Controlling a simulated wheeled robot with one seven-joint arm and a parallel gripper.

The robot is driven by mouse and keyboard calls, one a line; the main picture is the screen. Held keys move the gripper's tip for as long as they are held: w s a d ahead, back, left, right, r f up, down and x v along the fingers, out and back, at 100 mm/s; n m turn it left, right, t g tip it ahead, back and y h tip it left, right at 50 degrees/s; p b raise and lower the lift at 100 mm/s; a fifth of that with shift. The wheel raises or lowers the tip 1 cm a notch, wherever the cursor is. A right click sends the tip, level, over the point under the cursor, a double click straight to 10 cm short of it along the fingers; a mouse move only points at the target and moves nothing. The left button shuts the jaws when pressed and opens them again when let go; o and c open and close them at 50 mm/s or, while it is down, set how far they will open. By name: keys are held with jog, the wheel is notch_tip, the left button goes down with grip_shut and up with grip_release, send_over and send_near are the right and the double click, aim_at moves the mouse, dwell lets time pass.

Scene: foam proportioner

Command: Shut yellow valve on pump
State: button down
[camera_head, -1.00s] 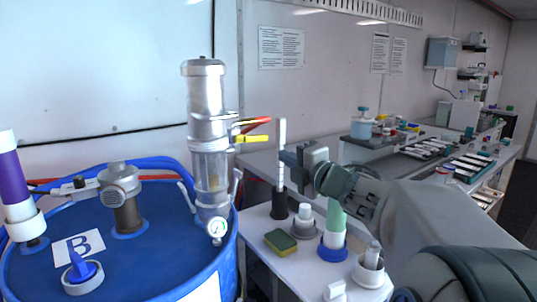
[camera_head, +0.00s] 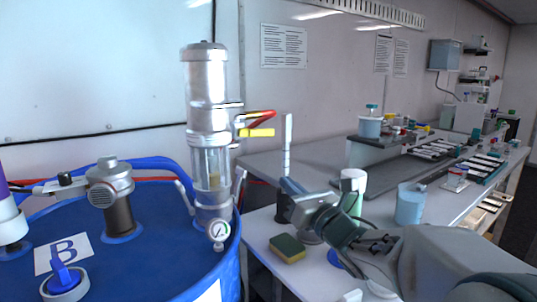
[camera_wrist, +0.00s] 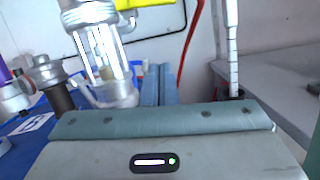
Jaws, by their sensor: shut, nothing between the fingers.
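The yellow valve handle (camera_head: 256,132) sticks out to the right from the upper side of the clear and metal pump (camera_head: 208,130), which stands on the blue drum.
The blue drum (camera_head: 140,262) fills the lower left. A green and yellow sponge (camera_head: 287,248) lies on the white table below my gripper. A thin white upright rod (camera_head: 288,145) stands close behind my gripper. Several containers stand near my arm.

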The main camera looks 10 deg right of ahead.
aim_at(257, 133)
jog(key=w+a+r+p, duration=0.2)
jog(key=w+r, duration=0.4)
jog(key=w, duration=0.3)
jog(key=shift+a+r+p, duration=0.2)
jog(key=shift+p, duration=0.3)
